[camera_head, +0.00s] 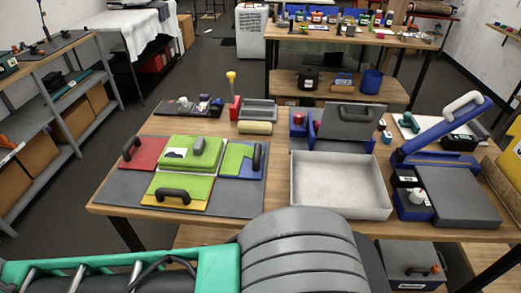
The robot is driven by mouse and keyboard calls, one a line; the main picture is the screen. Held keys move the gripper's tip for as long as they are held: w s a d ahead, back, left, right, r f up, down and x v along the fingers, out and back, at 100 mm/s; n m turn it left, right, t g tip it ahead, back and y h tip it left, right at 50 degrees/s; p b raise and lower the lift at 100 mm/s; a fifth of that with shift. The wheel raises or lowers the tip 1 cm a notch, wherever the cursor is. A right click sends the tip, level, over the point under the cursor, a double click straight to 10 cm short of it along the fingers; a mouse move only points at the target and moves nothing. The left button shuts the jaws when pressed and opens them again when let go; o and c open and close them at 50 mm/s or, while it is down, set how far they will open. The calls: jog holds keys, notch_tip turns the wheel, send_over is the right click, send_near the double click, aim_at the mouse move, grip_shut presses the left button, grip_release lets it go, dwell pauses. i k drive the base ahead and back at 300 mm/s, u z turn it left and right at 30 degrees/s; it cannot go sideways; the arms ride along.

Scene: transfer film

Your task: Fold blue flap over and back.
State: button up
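A grey mat (112,197) on the wooden table carries a board of coloured flaps. The blue flap (252,171) lies flat at the board's right side, with a dark upright handle (257,156) on it. A green piece (233,160) lies beside or under it; I cannot tell which. A red flap (143,156) with a dark handle lies at the left, a yellow flap (163,184) with a dark handle at the front. A raised green block (176,157) with a grey handle is in the middle. My gripper is not in view.
My arm fills the bottom of the picture. A grey open tray (340,208) stands right of the mat. Farther right, a blue lever (448,126) with a white handle slants above a dark box. A roller (254,127) and a yellow-topped tool (231,80) stand behind the board.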

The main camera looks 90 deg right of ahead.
aim_at(250, 168)
jog(key=k, duration=0.4)
jog(key=z, duration=1.15)
jog(key=i, duration=0.5)
